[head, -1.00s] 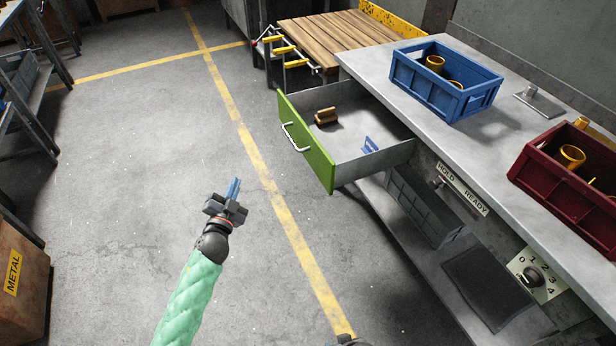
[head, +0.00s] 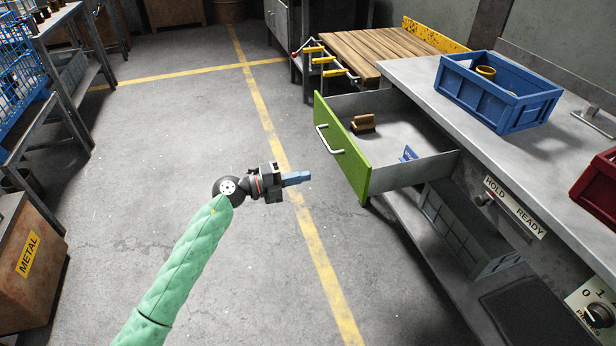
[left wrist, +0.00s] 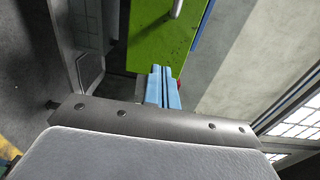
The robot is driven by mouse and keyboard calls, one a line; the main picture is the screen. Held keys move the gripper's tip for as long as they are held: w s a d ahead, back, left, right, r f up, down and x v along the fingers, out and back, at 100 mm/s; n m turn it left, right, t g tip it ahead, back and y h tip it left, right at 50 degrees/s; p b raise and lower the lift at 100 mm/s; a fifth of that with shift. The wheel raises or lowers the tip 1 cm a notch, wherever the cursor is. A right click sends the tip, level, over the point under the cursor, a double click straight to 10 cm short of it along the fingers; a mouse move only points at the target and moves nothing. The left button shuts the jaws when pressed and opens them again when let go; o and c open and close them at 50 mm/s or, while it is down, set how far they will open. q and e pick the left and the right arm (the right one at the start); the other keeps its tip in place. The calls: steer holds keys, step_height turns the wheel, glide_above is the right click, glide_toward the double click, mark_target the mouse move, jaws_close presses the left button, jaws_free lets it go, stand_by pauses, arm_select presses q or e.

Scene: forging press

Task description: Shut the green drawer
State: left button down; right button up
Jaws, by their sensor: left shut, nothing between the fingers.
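The green drawer (head: 345,160) is pulled out from the grey workbench, with a white bar handle (head: 329,139) on its green front. A brown brush-like block and a small blue item lie inside it. My left gripper (head: 307,178) is shut and empty, to the left of the drawer front and apart from it, with its blue fingers pointing right toward the front. In the left wrist view, the blue fingers (left wrist: 164,88) are together, and the green drawer front (left wrist: 160,40) stands beyond them with part of the handle. My right gripper is not in view.
The workbench top (head: 420,75) carries a blue crate (head: 500,100) and a dark red crate (head: 600,185). A grey bin (head: 465,230) sits on the shelf below the drawer. A wooden METAL box (head: 25,270) stands at left. The floor before the drawer is clear.

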mark_target(352, 166)
arm_select(q)
steer(key=x, duration=1.2)
steer(key=shift+w+d+r, duration=0.1)
steer(key=shift+w+d, duration=0.05)
steer(key=shift+d, duration=0.1)
steer(key=p+x, duration=0.5)
steer(key=x, duration=0.8)
steer(key=shift+d+r, duration=0.1)
steer(key=shift+r, duration=0.05)
steer(key=x, duration=1.5)
steer(key=shift+w+d, duration=0.1)
steer(key=shift+w, duration=0.05)
steer(key=shift+w+d, duration=0.1)
steer(key=shift+d, duration=0.2)
